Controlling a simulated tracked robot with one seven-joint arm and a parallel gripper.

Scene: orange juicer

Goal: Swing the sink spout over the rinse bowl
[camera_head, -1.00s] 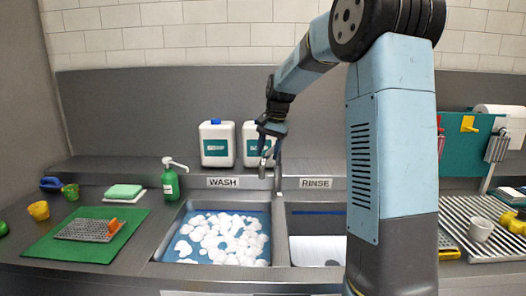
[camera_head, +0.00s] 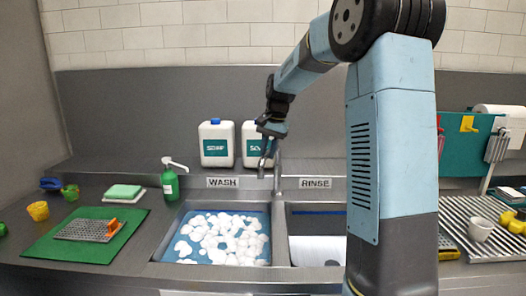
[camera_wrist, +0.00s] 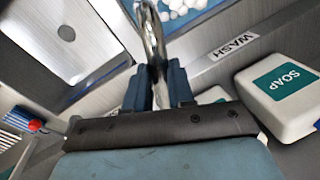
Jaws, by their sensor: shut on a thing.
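The metal sink spout (camera_head: 278,172) rises at the back of the sink, between the two basins. My gripper (camera_head: 266,162) is at its upper part and shut on it. In the wrist view the curved spout (camera_wrist: 153,35) passes between the fingers of my gripper (camera_wrist: 157,80), which partly hide it. The rinse bowl (camera_head: 316,247) is the right basin, partly hidden by my arm. It shows as a bare steel basin with a drain in the wrist view (camera_wrist: 45,50). The wash bowl (camera_head: 172,232), with blue water and white foam, is the left basin.
Two white soap jugs (camera_head: 216,150) stand behind the sink, the right one close behind my gripper. A green pump bottle (camera_head: 170,184) is left of it. A green mat (camera_head: 60,245) lies far left. A ribbed rack (camera_head: 478,248) is on the right.

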